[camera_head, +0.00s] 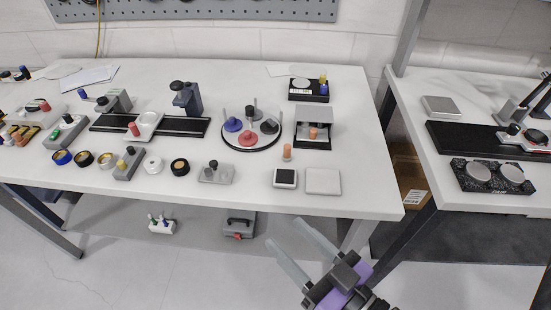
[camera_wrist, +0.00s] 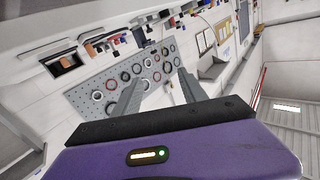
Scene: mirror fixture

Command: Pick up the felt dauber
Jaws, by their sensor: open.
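My gripper (camera_head: 283,231) is open and empty, in front of the table's front edge and apart from both pieces. In the wrist view my open fingers (camera_wrist: 160,78) point toward the wall pegboard, and I cannot make out the dauber there.
A pale square plate (camera_head: 323,181) lies at the front right. A black rail (camera_head: 185,126) with fixtures is further left. The table's right end is clear. A second table (camera_head: 480,85) stands right.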

